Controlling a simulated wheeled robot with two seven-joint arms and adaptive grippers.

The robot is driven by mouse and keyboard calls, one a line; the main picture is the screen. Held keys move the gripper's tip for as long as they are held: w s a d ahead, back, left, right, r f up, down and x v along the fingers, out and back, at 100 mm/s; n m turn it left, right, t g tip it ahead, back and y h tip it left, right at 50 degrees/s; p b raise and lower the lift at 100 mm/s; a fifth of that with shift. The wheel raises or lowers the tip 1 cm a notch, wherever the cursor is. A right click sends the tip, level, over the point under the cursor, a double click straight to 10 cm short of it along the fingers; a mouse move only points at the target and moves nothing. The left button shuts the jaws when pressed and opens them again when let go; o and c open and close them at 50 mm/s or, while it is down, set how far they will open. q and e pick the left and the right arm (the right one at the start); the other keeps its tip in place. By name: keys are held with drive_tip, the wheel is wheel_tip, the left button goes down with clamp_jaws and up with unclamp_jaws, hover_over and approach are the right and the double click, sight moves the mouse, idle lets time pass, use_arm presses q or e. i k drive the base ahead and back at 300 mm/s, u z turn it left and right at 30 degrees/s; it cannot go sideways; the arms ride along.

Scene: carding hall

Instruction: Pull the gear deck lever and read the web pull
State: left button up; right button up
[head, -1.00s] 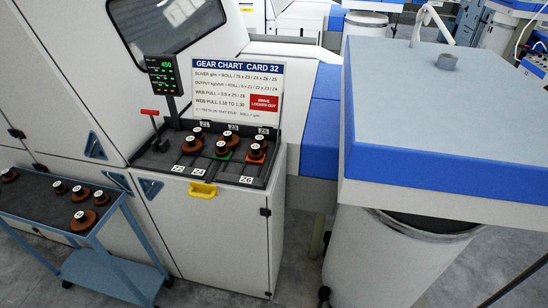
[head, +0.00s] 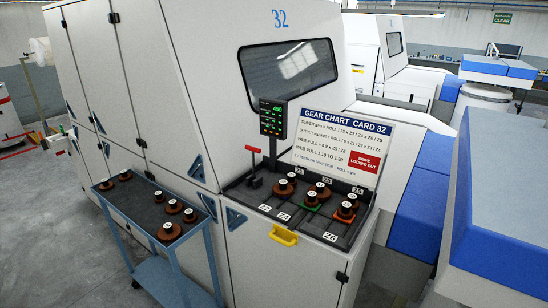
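The gear deck lever (head: 254,166) has a red T-shaped grip and a dark stem, and stands at the left end of the black gear deck (head: 234,190). Behind it a small dark display (head: 272,118) shows green figures; the top one looks like 450, the lower rows are too small to read. The gear chart card (head: 343,147) stands behind the deck and carries a red "DRIVE LOCKED OUT" label (head: 367,161). It lists web pull as 1.10 to 1.30. Several brown gears with black knobs (head: 285,188) sit on the deck. Neither gripper shows.
A blue trolley (head: 167,250) with several more gears stands left of the deck. A yellow handle (head: 283,235) is on the cabinet front. A large blue-edged machine table (head: 500,255) fills the right side. Grey floor (head: 85,230) is open at the left.

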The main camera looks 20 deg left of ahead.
sight(253, 150)
drive_tip(key=k, duration=0.5)
drive_tip(key=u, duration=0.8)
drive_tip(key=i, duration=1.3)
drive_tip(key=u, duration=0.05)
